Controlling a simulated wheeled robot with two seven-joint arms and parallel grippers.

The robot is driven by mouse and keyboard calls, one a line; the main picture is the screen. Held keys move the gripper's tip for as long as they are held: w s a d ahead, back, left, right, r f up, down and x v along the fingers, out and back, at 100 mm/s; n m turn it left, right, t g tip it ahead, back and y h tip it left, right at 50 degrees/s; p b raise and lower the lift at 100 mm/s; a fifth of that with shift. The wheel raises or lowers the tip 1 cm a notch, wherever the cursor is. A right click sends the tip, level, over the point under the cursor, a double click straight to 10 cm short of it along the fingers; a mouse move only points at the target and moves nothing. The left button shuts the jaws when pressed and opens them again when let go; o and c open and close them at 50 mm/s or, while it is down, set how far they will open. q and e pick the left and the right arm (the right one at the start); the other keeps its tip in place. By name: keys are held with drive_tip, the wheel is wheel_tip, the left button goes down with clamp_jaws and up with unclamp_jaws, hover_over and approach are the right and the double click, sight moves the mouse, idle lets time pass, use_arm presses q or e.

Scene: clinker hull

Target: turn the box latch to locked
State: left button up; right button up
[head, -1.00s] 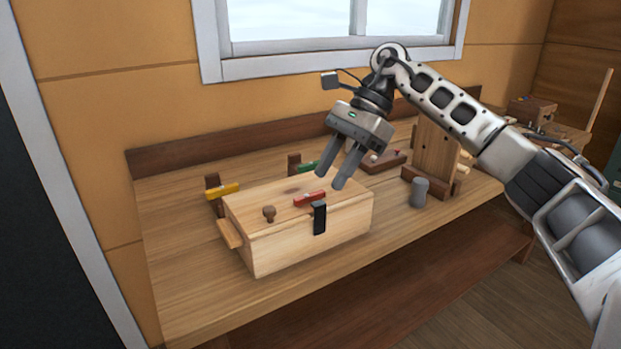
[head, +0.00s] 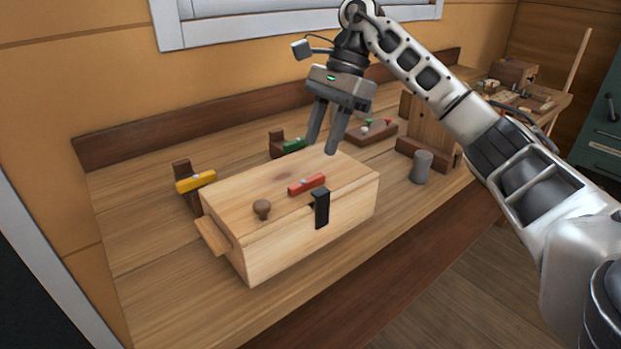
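The wooden box (head: 300,240) sits on the workbench with its lid down. A black latch (head: 321,208) is at the top of its front face, hanging over the lid's front edge. A red bar (head: 307,184) with a light mark lies on the lid just behind the latch, and a round brown knob (head: 262,209) stands on the lid to the left. My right gripper (head: 321,149) hangs above the back of the lid, fingers pointing down, apart and empty. It does not appear to touch the box. My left gripper is not in view.
A yellow-handled piece (head: 196,181) and a green-handled piece (head: 294,145) stand behind the box. A grey cylinder (head: 421,167) and an upright wooden board (head: 427,125) are to the right. The bench (head: 160,270) is bare left of the box.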

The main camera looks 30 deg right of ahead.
sight(308, 180)
drive_tip(key=x, duration=0.7)
clamp_jaws()
